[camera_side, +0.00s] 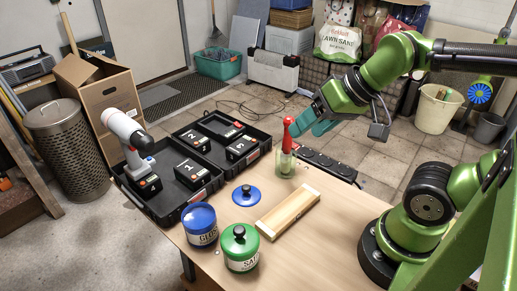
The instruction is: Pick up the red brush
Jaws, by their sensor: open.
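The red brush (287,136) stands upright in a clear glass jar (285,164) near the back edge of the wooden table. Its red handle points up; its lower end is inside the jar and hard to make out. My gripper (308,127), with teal fingers, is open at the upper part of the handle, coming from the right. The fingers partly overlap the handle in this view. I cannot tell whether they touch it or whether the handle lies between them.
A wooden box (288,213) lies in front of the jar, beside a blue lid (246,195). A blue pot (200,224) and a green pot (240,248) stand nearer. A black tool case (172,205) with batteries and a drill (128,140) is left. A power strip (328,164) is behind right.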

